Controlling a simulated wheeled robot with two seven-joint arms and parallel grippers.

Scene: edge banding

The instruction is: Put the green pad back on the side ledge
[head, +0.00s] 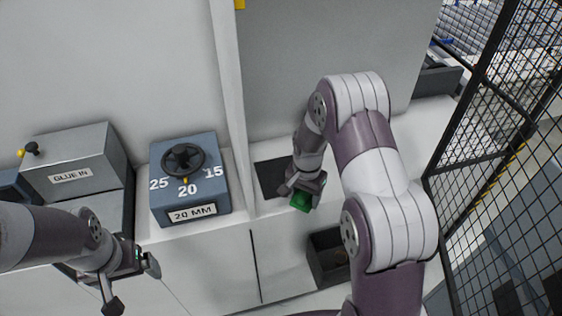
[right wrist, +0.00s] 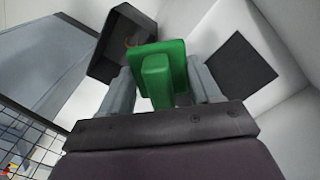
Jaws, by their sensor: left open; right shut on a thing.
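The green pad (head: 300,202) is held in my right gripper (head: 303,193), above the front part of the white ledge (head: 288,224) right of the upright divider. In the right wrist view the pad (right wrist: 158,75) shows as a green block with a raised grip between the two grey fingers of my right gripper (right wrist: 163,92). A dark square (head: 270,178) lies flat on the ledge, left of the gripper; it also shows in the right wrist view (right wrist: 240,64), apart from the pad. My left gripper (head: 132,284) is open and empty at the lower left.
A dark open bin (head: 325,268) sits low in front of the ledge. Left of the divider stand a blue dial box (head: 190,200) marked 20 MM and a grey GLUE IN box (head: 75,165). A black mesh fence (head: 500,120) closes off the right side.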

